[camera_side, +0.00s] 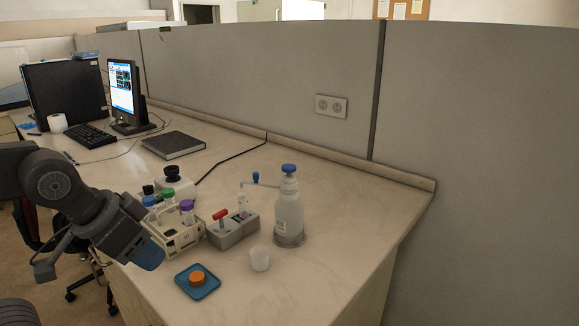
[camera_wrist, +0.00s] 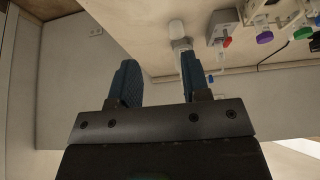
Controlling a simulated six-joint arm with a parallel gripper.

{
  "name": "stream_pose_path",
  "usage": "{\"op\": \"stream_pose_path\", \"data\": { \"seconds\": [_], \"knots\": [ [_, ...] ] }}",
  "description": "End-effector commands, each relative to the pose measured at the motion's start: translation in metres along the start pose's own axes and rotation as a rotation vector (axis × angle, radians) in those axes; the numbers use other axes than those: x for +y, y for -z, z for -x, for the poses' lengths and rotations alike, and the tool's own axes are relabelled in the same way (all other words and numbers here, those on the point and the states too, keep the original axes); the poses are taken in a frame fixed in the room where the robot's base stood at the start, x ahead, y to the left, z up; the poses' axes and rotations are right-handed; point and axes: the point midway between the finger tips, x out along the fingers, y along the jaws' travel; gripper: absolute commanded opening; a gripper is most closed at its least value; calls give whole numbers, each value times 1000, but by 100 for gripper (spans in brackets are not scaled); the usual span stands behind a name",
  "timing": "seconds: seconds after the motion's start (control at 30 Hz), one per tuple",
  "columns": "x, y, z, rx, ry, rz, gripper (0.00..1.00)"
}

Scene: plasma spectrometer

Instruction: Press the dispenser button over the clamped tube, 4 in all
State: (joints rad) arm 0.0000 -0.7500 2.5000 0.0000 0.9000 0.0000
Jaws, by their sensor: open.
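In the side view, a white dispenser bottle (camera_side: 289,215) with a blue button top (camera_side: 289,169) stands upright right of centre. My gripper (camera_side: 150,256) is at the left, in front of the rack, well apart from the dispenser. In the wrist view my gripper (camera_wrist: 160,75) is open and empty, and the red handle (camera_wrist: 227,42) shows at upper right.
A tube rack (camera_side: 180,237) with several colour-capped tubes stands left of the clamp. An orange cap (camera_side: 197,279) lies on a blue pad (camera_side: 208,287), and a white cup (camera_side: 260,260) stands before the bottle. The table right of the bottle is clear, up to a partition (camera_side: 280,95) behind.

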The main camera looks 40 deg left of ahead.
Motion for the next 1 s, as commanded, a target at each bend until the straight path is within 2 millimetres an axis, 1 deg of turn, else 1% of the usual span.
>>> {"op": "stream_pose_path", "data": {
  "seconds": [0.1,0.53,1.0],
  "knots": [
    [0,0,0,0,0,0,42],
    [0,0,0,0,0,0,1],
    [0,0,0,0,0,0,0]
  ]
}}
